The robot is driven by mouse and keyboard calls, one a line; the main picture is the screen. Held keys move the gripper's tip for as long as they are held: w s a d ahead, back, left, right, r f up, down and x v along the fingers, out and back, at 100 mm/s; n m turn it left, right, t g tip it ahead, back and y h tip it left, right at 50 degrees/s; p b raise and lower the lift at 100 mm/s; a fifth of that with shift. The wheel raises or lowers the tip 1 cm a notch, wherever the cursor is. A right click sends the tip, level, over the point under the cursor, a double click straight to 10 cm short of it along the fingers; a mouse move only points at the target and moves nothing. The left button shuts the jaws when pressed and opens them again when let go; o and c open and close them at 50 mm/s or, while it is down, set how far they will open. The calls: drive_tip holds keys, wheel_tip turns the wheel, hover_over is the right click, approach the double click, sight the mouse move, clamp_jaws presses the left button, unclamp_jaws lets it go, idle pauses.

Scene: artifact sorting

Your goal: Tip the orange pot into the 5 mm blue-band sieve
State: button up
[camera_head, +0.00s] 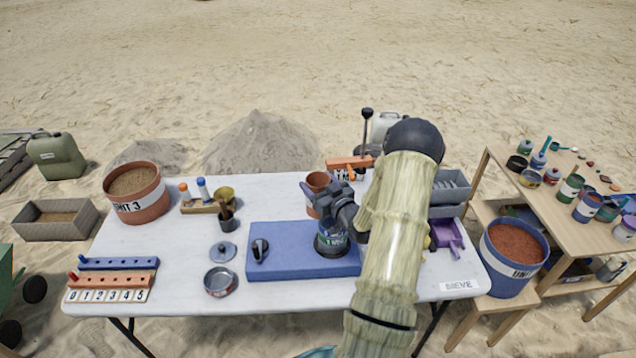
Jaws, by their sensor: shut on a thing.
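The orange pot (316,181) is a small terracotta-coloured cup, upright at the middle of the white table. My gripper (321,196) is shut on it from the right, and the dark jaws hide part of its side. A round sieve (330,243) with a blue-green band and a label stands on the blue base (290,262), just below the pot in the picture. My wrist covers the sieve's upper right part, and I cannot read its mesh size. Whether the pot's bottom touches anything is hard to tell.
A shallow metal pan (220,282) and a grey lid (223,252) lie left of the blue base. A Unit 3 bucket (137,193) stands at the back left. An orange-topped stand (350,163) is close behind the pot. My arm hides the table right of centre.

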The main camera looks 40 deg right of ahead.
drive_tip(key=shift+s+d, duration=0.1)
drive_tip(key=shift+s, duration=0.15)
drive_tip(key=shift+s+d+f+b, duration=0.15)
drive_tip(key=shift+f+b, duration=0.15)
drive_tip(key=shift+f, duration=0.2)
drive_tip(key=shift+s+d+f+b, duration=0.1)
drive_tip(key=shift+d+f+b, duration=0.15)
drive_tip(key=shift+f, duration=0.25)
drive_tip(key=shift+s+d+f+b, duration=0.1)
drive_tip(key=shift+f+b, duration=0.25)
drive_tip(key=shift+f, duration=0.15)
drive_tip(key=shift+r+m+p, duration=0.25)
drive_tip(key=shift+m+p, duration=0.05)
drive_tip(key=shift+p, duration=0.2)
drive_tip(key=m+p, duration=0.1)
drive_tip(key=p, duration=0.1)
drive_tip(key=m+p, duration=0.1)
drive_tip(key=m, duration=0.1)
drive_tip(key=shift+w+a+r+m+p, duration=0.1)
drive_tip(key=shift+a+r+m+p, duration=0.1)
drive_tip(key=shift+r+m+p, duration=0.15)
drive_tip(key=shift+f+m+p, duration=0.15)
drive_tip(key=shift+m+p, duration=0.15)
drive_tip(key=shift+m, duration=0.15)
drive_tip(key=shift+d+f+m, duration=0.15)
drive_tip(key=shift+f+m, duration=0.15)
drive_tip(key=shift+m, duration=0.1)
drive_tip(key=shift+m+b, duration=0.3)
drive_tip(key=shift+m, duration=0.2)
